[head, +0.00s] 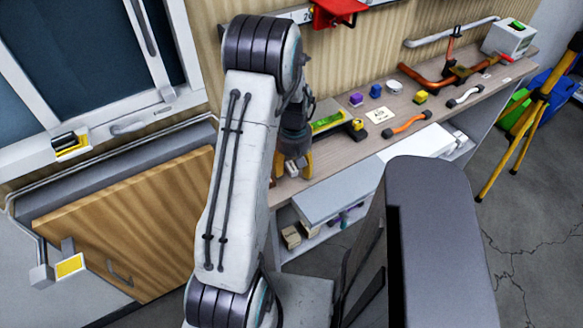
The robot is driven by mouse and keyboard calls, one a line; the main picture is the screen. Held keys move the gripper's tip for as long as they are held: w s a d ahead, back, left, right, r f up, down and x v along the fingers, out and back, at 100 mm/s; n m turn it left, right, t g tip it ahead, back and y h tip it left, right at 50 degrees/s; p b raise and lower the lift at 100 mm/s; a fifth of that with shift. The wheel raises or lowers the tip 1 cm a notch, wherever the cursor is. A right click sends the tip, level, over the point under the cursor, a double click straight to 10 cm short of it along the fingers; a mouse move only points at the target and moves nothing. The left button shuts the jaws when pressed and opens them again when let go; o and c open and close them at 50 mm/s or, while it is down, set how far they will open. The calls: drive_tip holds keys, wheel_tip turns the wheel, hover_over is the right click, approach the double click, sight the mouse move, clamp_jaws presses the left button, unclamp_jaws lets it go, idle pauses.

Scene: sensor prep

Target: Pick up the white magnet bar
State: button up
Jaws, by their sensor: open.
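My gripper (292,170), with yellow fingers, points down at the left part of the wooden workbench. It is open. A small whitish piece (291,167) shows between the fingers; it may be the white magnet bar, but it is too small and too covered to be sure. I cannot tell whether the fingers touch it. My arm hides part of the bench around it. A white bar-shaped handle with dark ends (464,97) lies farther right on the bench, well apart from my gripper.
Close to my gripper lie a green-yellow level (328,122) and a yellow tape measure (358,125). An orange handle (407,124), purple block (356,99), blue piece (375,90) and yellow block (420,97) lie to the right. A yellow tripod (520,130) stands at far right.

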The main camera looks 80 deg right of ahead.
drive_tip(key=shift+o, duration=0.2)
drive_tip(key=c, duration=1.2)
drive_tip(key=shift+r, duration=0.1)
clamp_jaws()
